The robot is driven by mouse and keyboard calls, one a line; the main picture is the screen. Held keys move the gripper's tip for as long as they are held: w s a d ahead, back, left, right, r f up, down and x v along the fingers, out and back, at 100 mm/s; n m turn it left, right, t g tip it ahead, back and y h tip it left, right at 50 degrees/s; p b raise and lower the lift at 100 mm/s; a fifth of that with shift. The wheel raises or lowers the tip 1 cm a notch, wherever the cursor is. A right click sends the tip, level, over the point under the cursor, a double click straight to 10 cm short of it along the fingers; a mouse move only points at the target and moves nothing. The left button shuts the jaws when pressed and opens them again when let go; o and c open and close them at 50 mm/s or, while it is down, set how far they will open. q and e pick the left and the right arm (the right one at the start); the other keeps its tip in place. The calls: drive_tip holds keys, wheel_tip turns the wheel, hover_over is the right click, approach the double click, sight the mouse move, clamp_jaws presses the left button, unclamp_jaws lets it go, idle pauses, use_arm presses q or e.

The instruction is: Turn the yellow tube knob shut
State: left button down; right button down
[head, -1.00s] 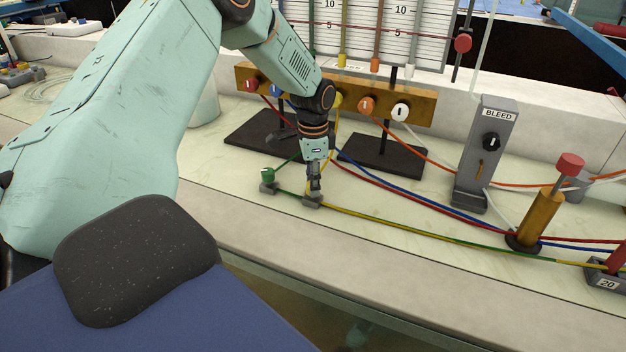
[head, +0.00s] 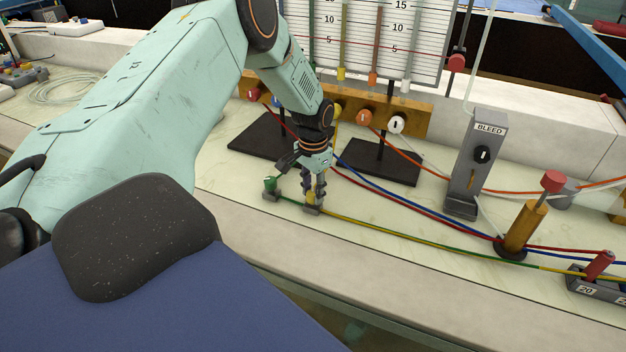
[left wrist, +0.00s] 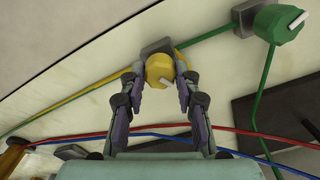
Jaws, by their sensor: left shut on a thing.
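The yellow tube knob (head: 310,198) sits on a small grey base on the bench, on the yellow tube. It also shows in the left wrist view (left wrist: 160,69), with a short white pointer mark on its face. My left gripper (head: 313,192) points down over it. In the left wrist view my left gripper (left wrist: 163,76) has one finger on each side of the yellow knob, shut on it. The fingers partly hide the knob in the head view. My right gripper is not in view.
A green knob (head: 270,184) stands close on the left, also in the left wrist view (left wrist: 278,23). Red and blue tubes (head: 400,197) run behind. The grey BLEED post (head: 476,165) and a yellow-brown post (head: 522,228) stand to the right. The bench's front ledge (head: 330,255) is bare.

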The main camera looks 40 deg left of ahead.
use_arm(q)
drive_tip(key=n+p, duration=0.1)
drive_tip(key=n, duration=0.1)
drive_tip(key=n+p, duration=0.1)
drive_tip(key=shift+r+n+p, duration=0.2)
drive_tip(key=shift+n+p, duration=0.2)
drive_tip(key=n+p, duration=0.2)
drive_tip(key=n, duration=0.2)
drive_tip(key=shift+n+p, duration=0.3)
drive_tip(key=shift+p, duration=0.05)
drive_tip(key=n+p, duration=0.2)
drive_tip(key=n, duration=0.2)
drive_tip(key=n+p, duration=0.1)
drive_tip(key=n, duration=0.4)
drive_tip(key=shift+w+a+f+p, duration=0.1)
drive_tip(key=shift+p, duration=0.2)
drive_tip(key=c, duration=1)
unclamp_jaws()
